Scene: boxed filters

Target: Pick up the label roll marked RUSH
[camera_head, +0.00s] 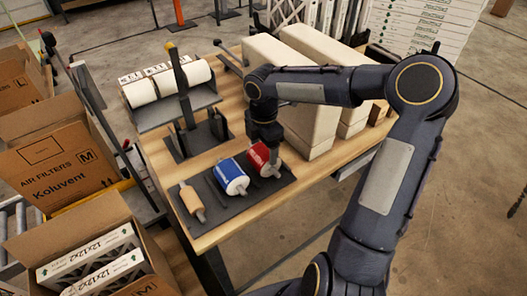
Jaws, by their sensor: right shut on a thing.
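A red roll (259,157) with white ends is at the right end of a dark tray (216,218) on the wooden table. My right gripper (270,151) reaches down onto the red roll and is shut on it, partly hiding it. I cannot tell whether the roll is clear of the tray. A blue roll (230,177) with white lettering lies beside it on the tray. A tan roller (190,199) lies at the tray's left end. The lettering on the rolls is too small to read, so I cannot make out RUSH. My left gripper is not in view.
A dark stand (179,114) holds white rolls (168,82) behind the tray. Large beige blocks (287,95) stand on the table right of my right gripper. Open cardboard boxes (58,165) line the left side. The table's front edge is clear.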

